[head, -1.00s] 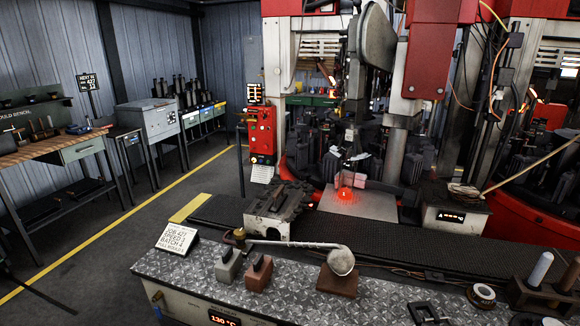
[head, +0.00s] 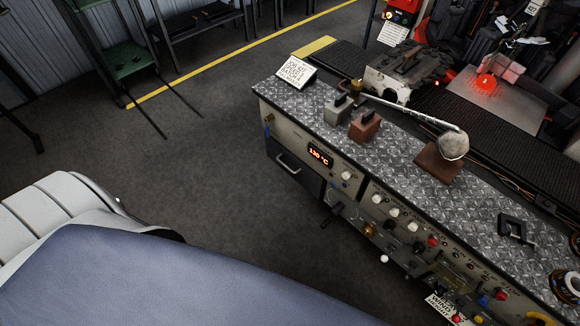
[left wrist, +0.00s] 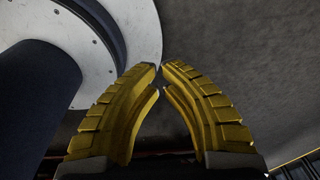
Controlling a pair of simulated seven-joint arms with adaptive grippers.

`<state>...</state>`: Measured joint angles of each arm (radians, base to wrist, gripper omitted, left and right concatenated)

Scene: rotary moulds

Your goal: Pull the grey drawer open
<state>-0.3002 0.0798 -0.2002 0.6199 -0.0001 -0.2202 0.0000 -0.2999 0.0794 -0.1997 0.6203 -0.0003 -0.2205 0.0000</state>
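In the head view, the near bench carries a front panel with a red 130 °C display (head: 319,156). Below it, at the bench's left end, is a grey-fronted unit with a bar handle (head: 288,163), which looks like the grey drawer and appears shut. The lower part is dark and hard to make out. My left gripper (left wrist: 161,67) shows only in the left wrist view. Its yellow ribbed fingertips nearly meet, with nothing between them, over grey floor. No drawer or handle shows in that view. My right gripper is in neither current view.
The metal bench top holds a sign (head: 297,70), a grey block (head: 338,109), a reddish block (head: 365,126) and a ladle (head: 453,145). Knobs and a black lever (head: 332,214) stick out of its front. Open floor (head: 230,130) lies left of the bench.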

